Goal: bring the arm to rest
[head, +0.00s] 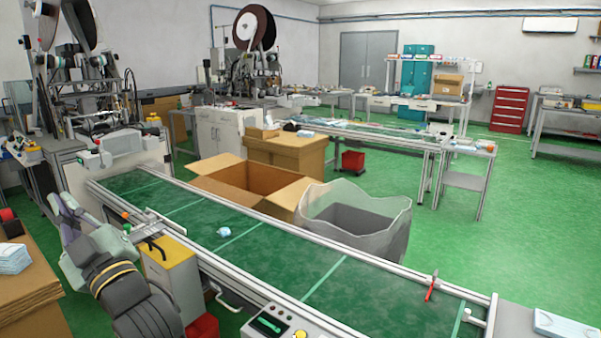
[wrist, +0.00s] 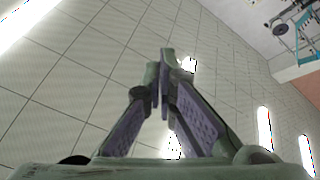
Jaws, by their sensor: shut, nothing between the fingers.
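Behind the fingers are ceiling tiles and bright lamps. A small crumpled light-blue piece (head: 222,231) lies on the belt.
An open cardboard box (head: 245,185) and a grey bin with a clear liner (head: 355,220) stand beyond the belt. A pale-blue stack (head: 14,259) sits on cardboard at left. Green floor at right is clear.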

